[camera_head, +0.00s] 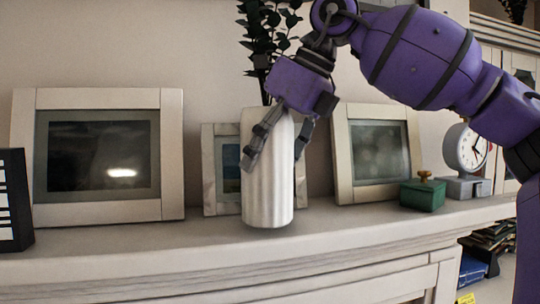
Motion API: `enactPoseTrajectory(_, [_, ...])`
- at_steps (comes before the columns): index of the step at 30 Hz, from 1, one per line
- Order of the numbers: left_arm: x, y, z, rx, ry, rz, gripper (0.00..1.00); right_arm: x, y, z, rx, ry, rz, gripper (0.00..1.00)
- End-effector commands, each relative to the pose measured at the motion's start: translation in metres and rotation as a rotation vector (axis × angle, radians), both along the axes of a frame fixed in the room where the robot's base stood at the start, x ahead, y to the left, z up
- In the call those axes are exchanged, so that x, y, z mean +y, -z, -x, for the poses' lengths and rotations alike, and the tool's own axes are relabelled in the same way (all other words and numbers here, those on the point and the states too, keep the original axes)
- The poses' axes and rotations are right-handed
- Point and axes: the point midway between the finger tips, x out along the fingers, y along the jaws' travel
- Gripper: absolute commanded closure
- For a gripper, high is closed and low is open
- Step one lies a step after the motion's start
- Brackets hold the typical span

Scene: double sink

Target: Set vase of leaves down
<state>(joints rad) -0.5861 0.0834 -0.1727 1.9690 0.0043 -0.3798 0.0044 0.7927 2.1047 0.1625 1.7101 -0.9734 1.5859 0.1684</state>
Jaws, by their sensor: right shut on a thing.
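The vase (268,195) is white, ribbed and upright, with dark green leaves (265,40) rising from its top. It is at the middle of the head view, over the front part of the mantel shelf (330,228). Its base looks at or very near the shelf top; I cannot tell if it touches. My right gripper (276,148) comes down from above right and is shut on the upper part of the vase, one finger across its front and one at its right side. My left gripper is not in view.
A small picture frame (208,170) stands behind the vase. Larger frames stand at left (100,210) and right (345,165). A green box (422,196) and a white clock (466,150) stand farther right. A black-and-white object (14,200) is at the far left. Bare shelf lies on both sides of the vase.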

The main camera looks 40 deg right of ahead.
Motion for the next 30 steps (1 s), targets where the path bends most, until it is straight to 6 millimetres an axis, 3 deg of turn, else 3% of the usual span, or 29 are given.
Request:
enactPoseTrajectory(3, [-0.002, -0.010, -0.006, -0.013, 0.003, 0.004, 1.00, 0.000, 0.000, 0.003, -0.014, -0.002, -0.001, 0.86])
enactPoseTrajectory(15, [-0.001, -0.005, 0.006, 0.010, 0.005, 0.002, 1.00, 0.000, 0.009, 0.001, -0.009, 0.001, -0.001, 0.86])
enactPoseTrajectory(16, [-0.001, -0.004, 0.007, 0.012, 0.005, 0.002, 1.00, 0.000, 0.010, 0.001, -0.006, 0.002, 0.001, 0.29])
enactPoseTrajectory(20, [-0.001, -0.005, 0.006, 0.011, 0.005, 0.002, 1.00, 0.000, 0.011, 0.001, -0.003, 0.002, 0.000, 0.13])
enactPoseTrajectory(30, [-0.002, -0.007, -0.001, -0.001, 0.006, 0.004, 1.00, 0.000, 0.011, 0.000, -0.003, 0.002, 0.000, 0.13])
